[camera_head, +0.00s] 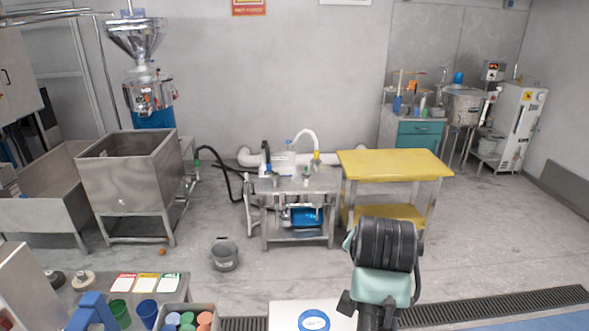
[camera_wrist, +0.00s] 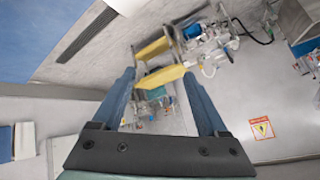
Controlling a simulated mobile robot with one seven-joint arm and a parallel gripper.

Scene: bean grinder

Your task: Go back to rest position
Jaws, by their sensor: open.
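My gripper (camera_wrist: 160,78) shows in the wrist view with two blue fingers standing apart. Nothing is between the fingers except the distant room. The wrist view is tilted, and the room appears turned in it. In the head view my arm rises at the lower right of centre, in front of the yellow table; I cannot make out the fingers there. The bean grinder (camera_head: 150,90), with a steel funnel on top and a blue base, stands at the back left, well apart from my arm.
A yellow table (camera_head: 395,165) stands behind my arm. A steel sink unit (camera_head: 290,182) is left of it. A grey bucket (camera_head: 224,254) stands on the floor. A near-left counter holds coloured cups (camera_head: 147,312) and cards (camera_head: 147,283). The floor between is mostly clear.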

